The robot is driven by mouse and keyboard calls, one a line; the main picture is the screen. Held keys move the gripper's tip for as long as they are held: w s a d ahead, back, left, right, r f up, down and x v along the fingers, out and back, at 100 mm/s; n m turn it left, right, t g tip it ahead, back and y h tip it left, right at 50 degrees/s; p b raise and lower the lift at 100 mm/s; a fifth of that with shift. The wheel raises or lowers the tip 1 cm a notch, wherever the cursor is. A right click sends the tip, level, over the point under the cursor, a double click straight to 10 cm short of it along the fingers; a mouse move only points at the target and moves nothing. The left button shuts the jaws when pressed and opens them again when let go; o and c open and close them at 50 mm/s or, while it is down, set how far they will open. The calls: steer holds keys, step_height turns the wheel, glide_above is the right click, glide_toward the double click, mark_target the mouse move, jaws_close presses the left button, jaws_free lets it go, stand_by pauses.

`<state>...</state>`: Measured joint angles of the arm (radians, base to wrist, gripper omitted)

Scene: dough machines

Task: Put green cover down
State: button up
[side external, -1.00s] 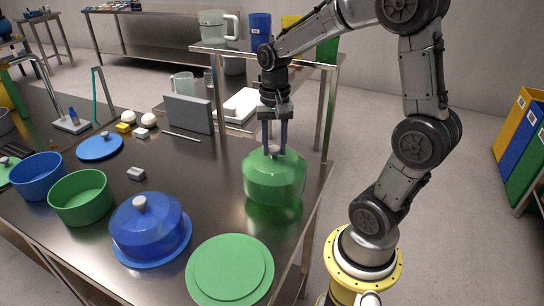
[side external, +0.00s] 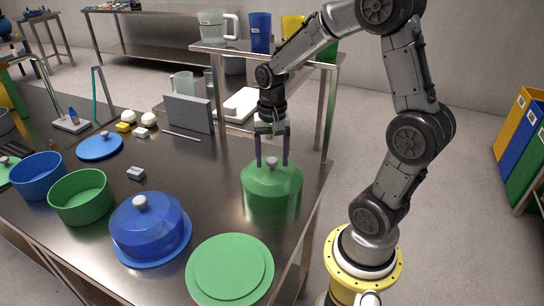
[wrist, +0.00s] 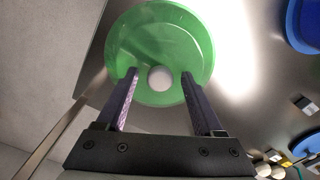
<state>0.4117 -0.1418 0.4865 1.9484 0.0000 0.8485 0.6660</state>
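The green cover (side external: 272,188) is a translucent green dome with a pale knob (wrist: 160,78) on top. It rests on the metal table near its right edge. My gripper (side external: 272,163) is above the cover, with its two fingers pointing down. In the wrist view my gripper (wrist: 158,75) has its fingers spread apart on either side of the knob, with gaps between them and it. A flat green disc (side external: 230,270) lies at the table's front edge, apart from the cover.
A blue dome (side external: 146,224) on a blue disc stands left of the green disc. A green pot (side external: 81,197) and a blue pot (side external: 38,176) stand further left. A grey upright panel (side external: 188,113) and a metal shelf (side external: 328,100) stand behind the cover.

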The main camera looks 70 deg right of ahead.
step_height(320, 180, up, 12)
steer(key=s+a+n+t, duration=0.5)
steer(key=s+a+n, duration=0.6)
steer(key=a+n, duration=0.1)
steer(key=shift+f+t, duration=0.25)
steer(key=shift+t, duration=0.05)
